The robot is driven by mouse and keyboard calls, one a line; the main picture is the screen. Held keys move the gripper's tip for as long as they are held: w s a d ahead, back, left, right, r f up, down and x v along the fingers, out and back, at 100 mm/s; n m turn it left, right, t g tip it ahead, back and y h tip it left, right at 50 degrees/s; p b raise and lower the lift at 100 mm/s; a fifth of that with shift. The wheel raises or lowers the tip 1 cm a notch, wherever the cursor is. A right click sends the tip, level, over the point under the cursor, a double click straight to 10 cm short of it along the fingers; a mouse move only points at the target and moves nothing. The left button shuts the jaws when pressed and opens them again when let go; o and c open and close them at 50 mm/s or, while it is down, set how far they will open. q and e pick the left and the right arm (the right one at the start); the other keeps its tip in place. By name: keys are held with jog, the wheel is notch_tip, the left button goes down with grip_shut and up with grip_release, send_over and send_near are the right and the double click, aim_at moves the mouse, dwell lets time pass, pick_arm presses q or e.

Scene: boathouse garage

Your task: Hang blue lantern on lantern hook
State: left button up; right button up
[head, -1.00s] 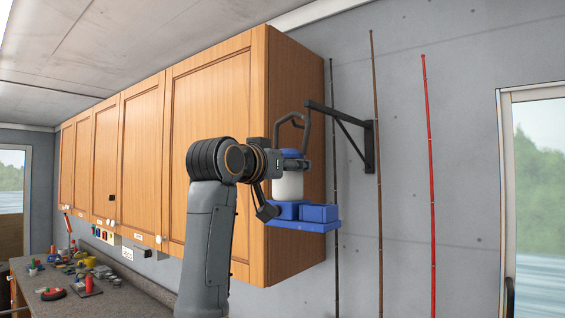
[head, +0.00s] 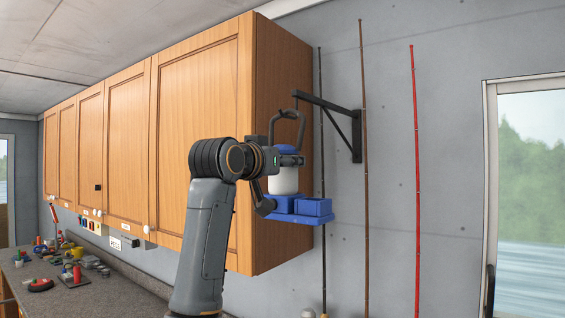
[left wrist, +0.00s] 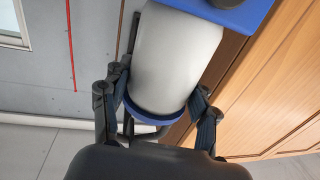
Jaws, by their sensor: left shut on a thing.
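The blue lantern (head: 285,180) has a white body, a blue cap, a wide blue base and a dark arched handle (head: 287,117). It hangs upright in my left gripper (head: 286,158), which is shut on it near the cap. The left wrist view shows the white body (left wrist: 172,55) between the fingers (left wrist: 160,110), with the blue base at the top edge. The lantern hook (head: 330,105) is a black wall bracket whose tip points left. The handle's top is just below that tip in the picture; I cannot tell whether they touch. My right gripper is out of view.
Wooden cabinets (head: 200,130) stand close behind and left of the lantern. Thin rods, brown (head: 365,200) and red (head: 415,180) among them, are upright against the grey wall. A counter (head: 90,298) with small items is at lower left. A window (head: 535,190) is at right.

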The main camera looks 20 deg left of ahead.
pick_arm(q)
jog(key=shift+f, duration=0.1)
jog(key=o, duration=1.4)
jog(key=s, duration=0.4)
jog(key=s+a, duration=0.1)
jog(key=s, duration=0.3)
jog(key=s+a, duration=0.1)
jog(key=s, duration=0.2)
jog(key=shift+s+a, duration=0.15)
jog(key=shift+s, duration=0.25)
